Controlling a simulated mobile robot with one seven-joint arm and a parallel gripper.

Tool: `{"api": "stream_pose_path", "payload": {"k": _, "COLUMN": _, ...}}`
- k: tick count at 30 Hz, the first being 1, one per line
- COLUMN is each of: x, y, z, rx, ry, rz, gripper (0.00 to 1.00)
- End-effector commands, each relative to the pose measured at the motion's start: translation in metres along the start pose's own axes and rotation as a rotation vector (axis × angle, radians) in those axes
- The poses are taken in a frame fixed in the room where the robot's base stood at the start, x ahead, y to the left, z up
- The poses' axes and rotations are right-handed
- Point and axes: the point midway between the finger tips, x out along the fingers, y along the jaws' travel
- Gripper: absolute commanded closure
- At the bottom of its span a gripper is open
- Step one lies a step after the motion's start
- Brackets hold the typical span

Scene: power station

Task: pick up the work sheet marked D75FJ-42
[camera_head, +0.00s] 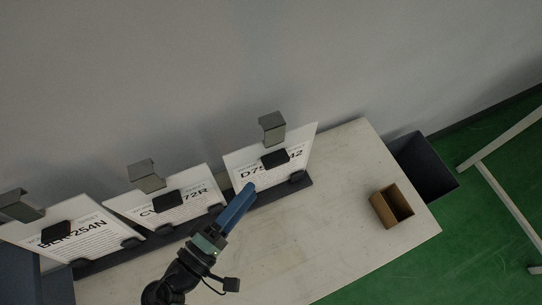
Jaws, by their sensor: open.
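The work sheet marked D75…42 (298,139) is a white board standing tilted in a dark rack (263,199) at the back of the table. A black clip on its upper part hides the middle of its marking. My gripper (247,190) is in front of the sheet's lower left corner, with its blue fingers pointing toward it. It holds nothing that I can see. Whether the fingers touch the sheet cannot be told. Two other sheets stand to its left: one marked CV…72R (190,207) and one marked B…254N (97,238).
Grey metal brackets (272,128) stand above each sheet near the wall. A small open brown box (379,209) sits on the right of the pale table (340,225). A dark bin (424,160) is beyond the table's right edge. The table's front middle is clear.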

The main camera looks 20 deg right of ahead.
Motion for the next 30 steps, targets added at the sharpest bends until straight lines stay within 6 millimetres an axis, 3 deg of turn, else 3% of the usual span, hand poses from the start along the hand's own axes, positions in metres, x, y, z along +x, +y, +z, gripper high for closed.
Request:
{"api": "stream_pose_path", "payload": {"k": 18, "x": 0.072, "y": 0.009, "z": -0.006, "rx": 0.001, "ry": -0.002, "rz": 0.0, "gripper": 0.45}}
{"api": "stream_pose_path", "payload": {"k": 27, "x": 0.077, "y": 0.007, "z": -0.007, "rx": 0.002, "ry": 0.001, "rz": -0.001, "gripper": 0.45}}
{"api": "stream_pose_path", "payload": {"k": 30, "x": 0.077, "y": 0.007, "z": -0.007, "rx": 0.002, "ry": 0.001, "rz": -0.001, "gripper": 0.61}}
